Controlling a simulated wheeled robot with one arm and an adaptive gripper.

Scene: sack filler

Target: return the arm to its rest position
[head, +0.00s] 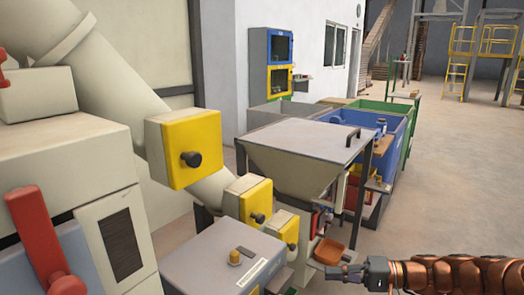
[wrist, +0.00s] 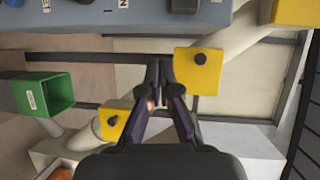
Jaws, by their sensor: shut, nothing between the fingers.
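My gripper (head: 346,271) is at the lower right of the head view, at the end of my copper-coloured arm, pointing left. In the wrist view my gripper (wrist: 157,66) has its two dark fingers brought together at the tips, with nothing between them. It is apart from the machine and touches nothing that I can see.
The sack filler's hopper (head: 308,142) stands left of my gripper, with an orange tray (head: 329,251) close behind the fingers. Yellow boxes (head: 184,149) sit on the pipe at left. Blue and green bins (head: 366,122) stand behind. Open floor (head: 455,170) lies at right.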

